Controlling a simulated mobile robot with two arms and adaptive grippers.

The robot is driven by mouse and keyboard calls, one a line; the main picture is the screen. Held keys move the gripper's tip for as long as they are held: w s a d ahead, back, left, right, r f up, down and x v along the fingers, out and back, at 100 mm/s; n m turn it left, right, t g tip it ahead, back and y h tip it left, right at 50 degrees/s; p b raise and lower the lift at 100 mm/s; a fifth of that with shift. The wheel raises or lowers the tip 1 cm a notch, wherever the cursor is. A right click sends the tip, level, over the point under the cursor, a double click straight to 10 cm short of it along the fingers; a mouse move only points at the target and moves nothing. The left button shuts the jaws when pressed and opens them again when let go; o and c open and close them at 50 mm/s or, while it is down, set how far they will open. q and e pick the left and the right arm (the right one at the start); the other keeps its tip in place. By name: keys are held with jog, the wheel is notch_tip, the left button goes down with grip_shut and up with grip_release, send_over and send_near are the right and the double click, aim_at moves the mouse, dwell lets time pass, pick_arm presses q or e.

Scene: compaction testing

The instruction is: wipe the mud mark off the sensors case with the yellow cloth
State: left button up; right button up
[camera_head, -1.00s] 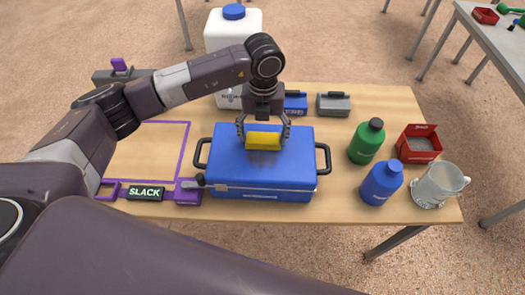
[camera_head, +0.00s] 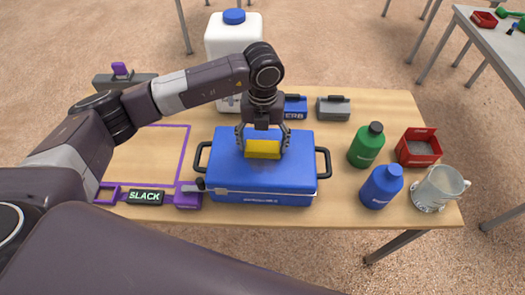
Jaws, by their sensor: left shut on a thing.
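The blue sensors case (camera_head: 290,178) lies closed on the wooden table, with a black handle on each side. My left gripper (camera_head: 263,143) points down over the case lid, shut on the yellow cloth (camera_head: 263,149). The cloth is at the lid, towards its back; I cannot tell whether it touches the lid. No mud mark shows; the cloth and gripper cover part of the lid. My right gripper is not in view.
A green bottle (camera_head: 366,146), a blue bottle (camera_head: 381,187), a red box (camera_head: 418,150) and a clear mug (camera_head: 438,190) stand right of the case. A white jug (camera_head: 226,40) stands behind. A purple-outlined area (camera_head: 150,155) lies left, with a SLACK label (camera_head: 145,197).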

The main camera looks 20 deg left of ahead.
pick_arm(q)
jog(key=shift+s+d+f, duration=0.1)
jog(key=shift+s+d, duration=0.1)
jog(key=shift+s, duration=0.65)
jog(key=shift+w, duration=0.1)
jog(key=shift+w+a+f+b, duration=0.1)
jog(key=shift+w+a+b, duration=0.1)
jog(key=shift+w+b, duration=0.35)
jog(key=w, duration=0.1)
jog(key=w+b, duration=0.1)
jog(key=shift+w+a, duration=0.4)
jog(key=shift+w, duration=0.4)
jog(key=shift+s+d+r+p, duration=0.1)
jog(key=shift+s+d+p, duration=0.1)
jog(key=shift+s, duration=0.45)
jog(key=shift+s+d+r+p, duration=0.1)
jog(key=shift+s+p, duration=0.05)
jog(key=shift+s, duration=0.5)
jog(key=shift+s+d, duration=0.2)
jog(key=shift+s, duration=0.4)
jog(key=shift+s+d, duration=0.15)
jog(key=shift+s, duration=0.4)
